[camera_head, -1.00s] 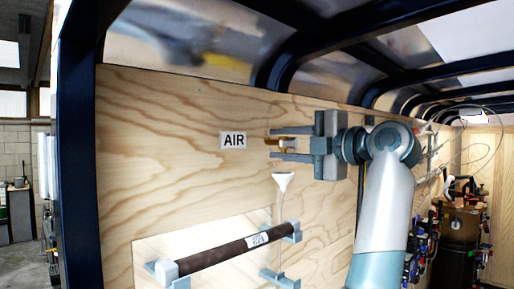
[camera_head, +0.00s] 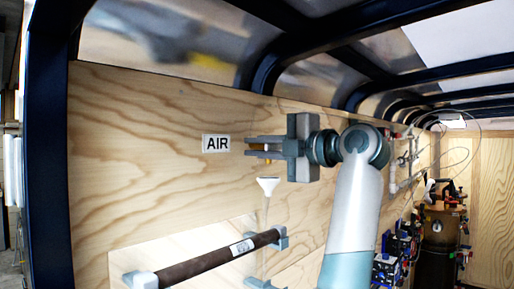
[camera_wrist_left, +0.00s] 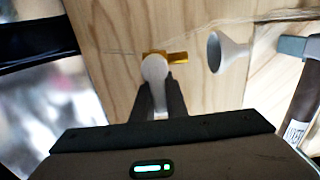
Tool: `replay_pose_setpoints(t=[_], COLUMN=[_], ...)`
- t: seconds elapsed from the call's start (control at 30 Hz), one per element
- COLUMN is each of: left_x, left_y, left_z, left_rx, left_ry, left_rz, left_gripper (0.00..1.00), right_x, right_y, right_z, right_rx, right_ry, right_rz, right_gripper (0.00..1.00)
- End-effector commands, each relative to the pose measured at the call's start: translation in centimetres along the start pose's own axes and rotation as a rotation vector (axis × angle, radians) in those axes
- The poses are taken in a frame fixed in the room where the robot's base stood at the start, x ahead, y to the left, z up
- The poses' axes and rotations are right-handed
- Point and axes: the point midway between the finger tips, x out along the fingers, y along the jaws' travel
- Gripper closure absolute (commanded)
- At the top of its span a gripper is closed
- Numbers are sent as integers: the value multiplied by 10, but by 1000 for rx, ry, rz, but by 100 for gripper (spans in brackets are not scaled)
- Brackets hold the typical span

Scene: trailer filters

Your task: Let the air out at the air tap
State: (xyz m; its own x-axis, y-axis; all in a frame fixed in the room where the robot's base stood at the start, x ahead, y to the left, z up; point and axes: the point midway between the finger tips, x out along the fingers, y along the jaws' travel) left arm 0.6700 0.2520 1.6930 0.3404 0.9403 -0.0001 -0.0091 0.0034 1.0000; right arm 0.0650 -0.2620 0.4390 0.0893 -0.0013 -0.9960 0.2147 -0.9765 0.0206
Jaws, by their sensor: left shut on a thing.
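The air tap is a small brass fitting (camera_wrist_left: 178,57) with a pale rounded lever (camera_wrist_left: 155,72) on the plywood wall, seen in the left wrist view. My left gripper (camera_head: 250,147) is shut on the tap's lever, with its dark fingers on either side. In the head view the fingers hide most of the tap; a bit of brass (camera_head: 267,160) shows at them. The white AIR label (camera_head: 216,143) is on the wall just left of the fingertips. My right gripper is not in view.
A white funnel (camera_head: 268,186) on a thin tube is just below the gripper; it also shows in the left wrist view (camera_wrist_left: 228,52). A dark labelled cylinder (camera_head: 205,265) sits in wall clips lower down. Pipes and equipment (camera_head: 440,225) stand at the right. Dark roof ribs arch above.

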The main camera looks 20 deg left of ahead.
Motion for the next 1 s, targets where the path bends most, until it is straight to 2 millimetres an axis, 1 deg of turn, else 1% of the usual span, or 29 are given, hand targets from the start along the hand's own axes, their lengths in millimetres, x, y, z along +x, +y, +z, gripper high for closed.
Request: replay_pose_setpoints(t=[0.23, 0.5, 0.53, 0.57, 0.6, 1.0], left_x=[0, 0, 0, 0, 0, 0], left_y=[-5, -4, -4, -4, -4, -4], left_z=[1, 1, 1, 1, 1, 1], left_rx=[-105, -114, -114, -114, -114, -114], left_ry=[-2, -2, -2, -2, -2, 0], left_rz=[0, 1, 1, 1, 1, 1], left_gripper=[100, 100, 85, 78, 69, 69], right_x=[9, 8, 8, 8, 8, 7], right_y=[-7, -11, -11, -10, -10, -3], right_z=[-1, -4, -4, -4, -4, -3], right_rx=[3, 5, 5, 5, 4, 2], right_ry=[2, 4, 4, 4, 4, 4], right_rz=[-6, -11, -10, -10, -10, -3], right_gripper=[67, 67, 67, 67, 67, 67])
